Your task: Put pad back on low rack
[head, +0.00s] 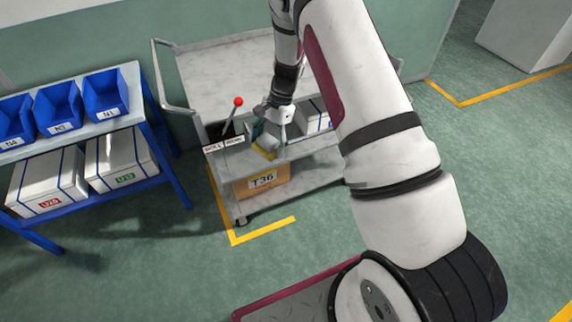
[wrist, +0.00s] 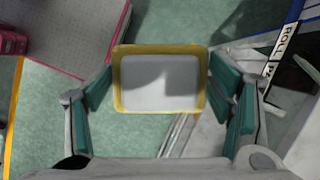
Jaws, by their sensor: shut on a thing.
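The pad (wrist: 160,82), a flat grey-white piece with a yellow rim, sits between the green-lined fingers of my gripper (wrist: 162,88) in the wrist view. The gripper is shut on its left and right sides. In the head view my gripper (head: 268,128) and the pad (head: 264,150) are at the front edge of the grey cart's middle shelf. The wrist view shows green floor beyond the pad. The cart's low rack (head: 312,174) lies below, partly hidden by my arm. I cannot tell whether the pad touches the shelf.
A cardboard box labelled T36 (head: 262,181) stands on the low rack. A red-knobbed lever (head: 238,102) and a white box (head: 312,116) are on the middle shelf. A blue rack (head: 165,165) with bins and boxes stands left. The floor in front is clear.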

